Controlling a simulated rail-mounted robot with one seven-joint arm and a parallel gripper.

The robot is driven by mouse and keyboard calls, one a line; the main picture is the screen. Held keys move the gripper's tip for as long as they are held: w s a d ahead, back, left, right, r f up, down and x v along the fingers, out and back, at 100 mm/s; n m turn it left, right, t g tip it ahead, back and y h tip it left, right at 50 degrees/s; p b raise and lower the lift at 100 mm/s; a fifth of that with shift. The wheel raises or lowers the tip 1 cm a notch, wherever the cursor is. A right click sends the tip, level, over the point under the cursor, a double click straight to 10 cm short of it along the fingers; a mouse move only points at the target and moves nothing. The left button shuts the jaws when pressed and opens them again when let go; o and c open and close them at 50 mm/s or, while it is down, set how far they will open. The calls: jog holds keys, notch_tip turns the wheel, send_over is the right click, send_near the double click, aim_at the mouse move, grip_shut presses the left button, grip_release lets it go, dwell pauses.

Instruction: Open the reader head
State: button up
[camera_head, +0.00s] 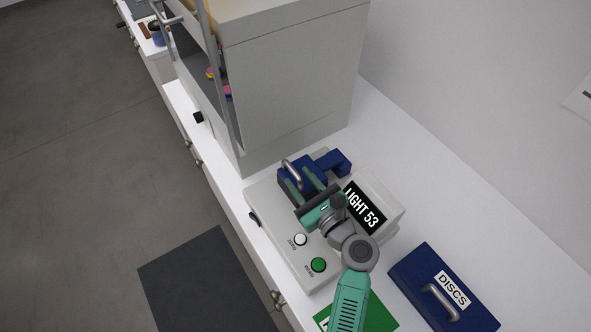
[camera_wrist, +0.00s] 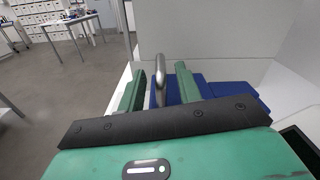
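The reader head (camera_head: 304,170) is a blue block with a metal bar handle (camera_head: 291,173), on a light grey reader with a "LIGHT 53" display (camera_head: 364,206). It looks lowered. My gripper (camera_head: 301,182) reaches over the reader with its green fingers at the head. In the wrist view my gripper (camera_wrist: 159,76) is open. The handle (camera_wrist: 160,82) shows between the two fingers, with a visible gap on each side. The blue head (camera_wrist: 205,92) lies beyond and partly behind the right finger. Whether the fingertips touch the head cannot be told.
A white button (camera_head: 300,239) and a green button (camera_head: 319,265) sit on the reader's front. A large grey cabinet (camera_head: 293,90) stands just behind. A blue "DISCS" box (camera_head: 430,270) with a handle lies to the right. A green mat (camera_head: 378,316) is partly under my arm.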

jog(key=x, duration=0.4)
jog(key=shift+w, duration=0.2)
jog(key=shift+c, duration=0.4)
grip_shut()
